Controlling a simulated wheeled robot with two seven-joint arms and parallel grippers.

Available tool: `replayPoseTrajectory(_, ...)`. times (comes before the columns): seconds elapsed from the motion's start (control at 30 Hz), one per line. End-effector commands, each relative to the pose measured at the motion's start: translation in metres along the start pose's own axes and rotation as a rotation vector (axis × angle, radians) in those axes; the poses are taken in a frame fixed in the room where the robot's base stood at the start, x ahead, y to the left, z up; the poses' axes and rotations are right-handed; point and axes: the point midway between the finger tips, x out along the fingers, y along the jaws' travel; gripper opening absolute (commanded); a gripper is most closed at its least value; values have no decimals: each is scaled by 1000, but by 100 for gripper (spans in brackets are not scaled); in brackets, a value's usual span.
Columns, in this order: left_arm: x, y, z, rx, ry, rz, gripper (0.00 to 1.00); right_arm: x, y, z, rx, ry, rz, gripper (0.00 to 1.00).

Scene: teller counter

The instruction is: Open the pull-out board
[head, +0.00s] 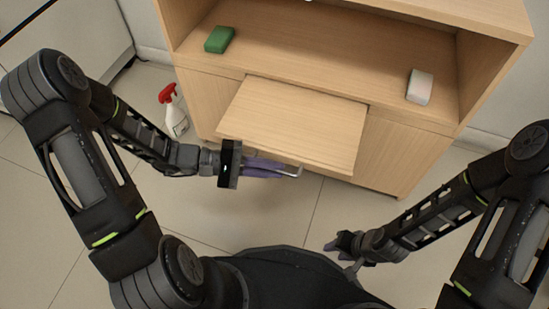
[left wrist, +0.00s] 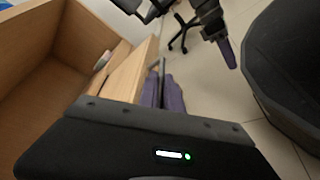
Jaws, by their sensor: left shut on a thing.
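The pull-out board (head: 295,120) is a pale wooden panel, drawn well out from the front of the wooden cabinet; it also shows edge-on in the left wrist view (left wrist: 133,72). A thin metal bar handle (head: 291,176) runs along its front edge. My left gripper (head: 272,169) has its purple fingers shut on this handle; the fingers also show in the left wrist view (left wrist: 164,92), hiding part of the bar. My right gripper (head: 344,243) hangs low over the floor at the lower right, apart from the board; whether its fingers are open is unclear.
A green block (head: 219,39) and a white block (head: 419,87) lie on the cabinet shelf (head: 320,62). A spray bottle with a red head (head: 175,112) stands on the floor left of the cabinet. Tiled floor between the board and my base is clear.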

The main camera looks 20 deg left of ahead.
Motion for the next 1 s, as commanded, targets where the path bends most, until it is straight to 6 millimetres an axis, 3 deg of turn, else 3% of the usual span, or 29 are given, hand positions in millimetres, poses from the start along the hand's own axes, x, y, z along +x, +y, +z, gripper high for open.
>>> replayPoseTrajectory(0.47,-3,-4,4,1,3,0,0,-1,0,0,0,-1,0,36)
replayPoseTrajectory(0.5,-3,-4,4,1,3,0,10,-1,0,0,0,-1,0,36)
replayPoseTrajectory(0.77,-2,-4,5,1,2,0,31,-1,0,0,0,-1,0,36)
replayPoseTrajectory(1.0,-3,-3,5,1,1,0,31,-1,0,0,0,-1,0,36)
